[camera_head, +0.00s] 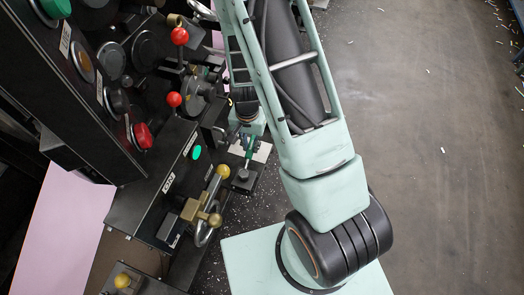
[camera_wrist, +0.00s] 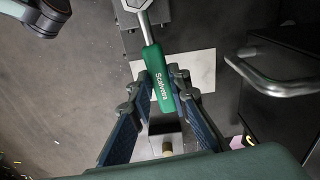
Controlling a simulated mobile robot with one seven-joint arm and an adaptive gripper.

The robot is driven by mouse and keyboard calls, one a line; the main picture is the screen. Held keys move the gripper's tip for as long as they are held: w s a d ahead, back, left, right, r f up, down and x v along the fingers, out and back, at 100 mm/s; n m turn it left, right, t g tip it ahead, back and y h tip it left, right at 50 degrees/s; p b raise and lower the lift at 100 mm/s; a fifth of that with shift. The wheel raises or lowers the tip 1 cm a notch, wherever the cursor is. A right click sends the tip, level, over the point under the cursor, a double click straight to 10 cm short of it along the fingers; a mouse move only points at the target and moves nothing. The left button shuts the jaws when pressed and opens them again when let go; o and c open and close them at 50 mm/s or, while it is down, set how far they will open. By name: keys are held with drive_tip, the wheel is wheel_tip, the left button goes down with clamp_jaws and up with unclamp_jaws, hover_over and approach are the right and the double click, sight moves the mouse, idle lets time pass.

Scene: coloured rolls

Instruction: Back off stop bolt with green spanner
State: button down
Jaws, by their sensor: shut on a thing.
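The green spanner (camera_wrist: 157,75) has a green handle with pale lettering and a silver shaft and head that reach the top edge of the wrist view. My gripper (camera_wrist: 167,78) is shut on its handle, with one finger on each side. In the head view the spanner (camera_head: 249,148) shows small below my gripper (camera_head: 246,137), its head end by a grey round piece on a dark block (camera_head: 243,183). I cannot tell whether the head sits on the stop bolt. The bolt itself is not clearly visible.
A pale plate (camera_wrist: 201,68) lies beneath the spanner. A bent metal handle (camera_wrist: 285,86) is at right. In the head view, a dark machine panel with red knobs (camera_head: 180,36) and a brass lever (camera_head: 215,187) stands left; open floor lies right.

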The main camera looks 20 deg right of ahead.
drive_tip(key=a+n, duration=0.2)
drive_tip(key=n, duration=0.1)
drive_tip(key=a+n+b, duration=0.1)
drive_tip(key=shift+w+a+f+n, duration=0.15)
drive_tip(key=shift+w+a+n, duration=0.2)
drive_tip(key=shift+n, duration=0.05)
drive_tip(key=shift+a, duration=0.1)
drive_tip(key=shift+r, duration=0.2)
drive_tip(key=shift+w+r+p, duration=0.1)
drive_tip(key=shift+r+p, duration=0.45)
drive_tip(key=shift+r, duration=0.15)
